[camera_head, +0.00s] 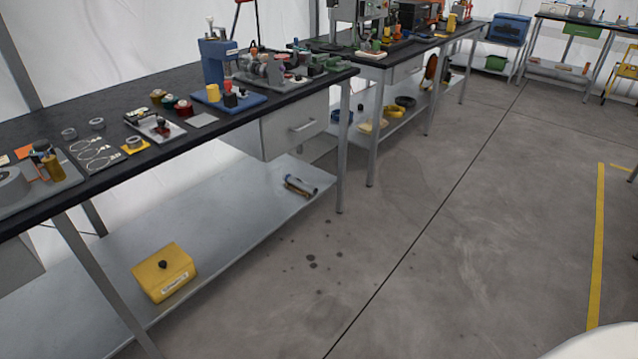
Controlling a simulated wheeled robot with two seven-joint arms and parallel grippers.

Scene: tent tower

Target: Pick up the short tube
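Two small tube-like pieces (300,186), one grey-blue and one brownish, lie side by side on the grey lower shelf (225,240) of the near workbench, close to its right end. They are small in the view, and I cannot tell whether one is the short tube. Neither of my grippers is in view.
The black bench top (120,100) carries a blue press (215,60), rings, wires and small parts. A yellow box (163,272) with a black knob stands on the lower shelf. Bench legs (343,145) edge the shelf. The concrete floor (460,230) to the right is open.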

